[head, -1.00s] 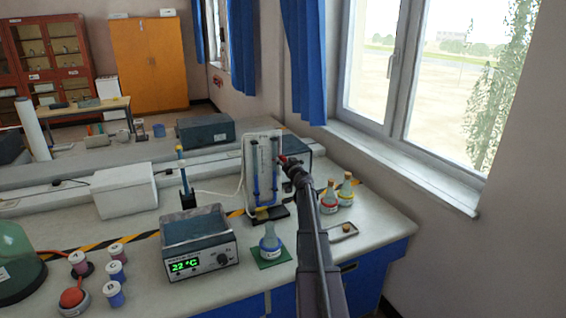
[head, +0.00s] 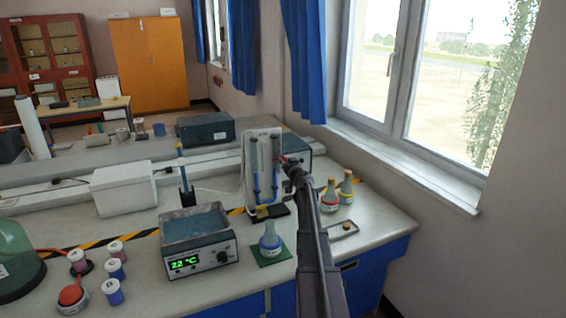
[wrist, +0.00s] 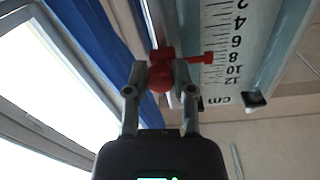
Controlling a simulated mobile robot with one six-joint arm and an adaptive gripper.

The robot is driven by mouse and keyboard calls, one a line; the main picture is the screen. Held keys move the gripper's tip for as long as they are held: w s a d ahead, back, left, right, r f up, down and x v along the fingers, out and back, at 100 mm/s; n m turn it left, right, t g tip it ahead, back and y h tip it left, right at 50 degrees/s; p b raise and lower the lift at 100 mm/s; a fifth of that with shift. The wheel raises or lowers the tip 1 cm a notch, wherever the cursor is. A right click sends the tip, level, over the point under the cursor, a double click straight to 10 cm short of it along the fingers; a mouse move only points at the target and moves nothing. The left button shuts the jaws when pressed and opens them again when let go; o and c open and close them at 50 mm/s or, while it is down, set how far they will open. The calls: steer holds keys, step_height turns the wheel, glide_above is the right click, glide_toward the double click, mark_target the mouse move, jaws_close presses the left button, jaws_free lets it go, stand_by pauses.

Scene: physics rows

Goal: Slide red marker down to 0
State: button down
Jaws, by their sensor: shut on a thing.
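The red marker (wrist: 162,72) is between the fingertips of my gripper (wrist: 161,80) in the wrist view, and the gripper is shut on it. Its thin red pointer reaches across to the white cm scale (wrist: 222,42), close to the 8. Numbers from 2 to 12 show on the scale; the 0 is out of that view. In the head view, my gripper (head: 287,160) is at the right side of the upright board (head: 264,145) with blue-filled tubes. The marker is mostly hidden there by my arm.
Two flasks with orange stoppers (head: 346,188) stand right of my arm. A window is at the right.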

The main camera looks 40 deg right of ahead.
steer(key=shift+f+b, duration=2.65)
steer(key=shift+f, duration=0.25)
steer(key=c, duration=0.9)
jaws_free()
steer(key=o, duration=0.5)
steer(key=shift+f, duration=0.15)
steer(key=shift+c, duration=0.2)
steer(key=shift+s, duration=0.1)
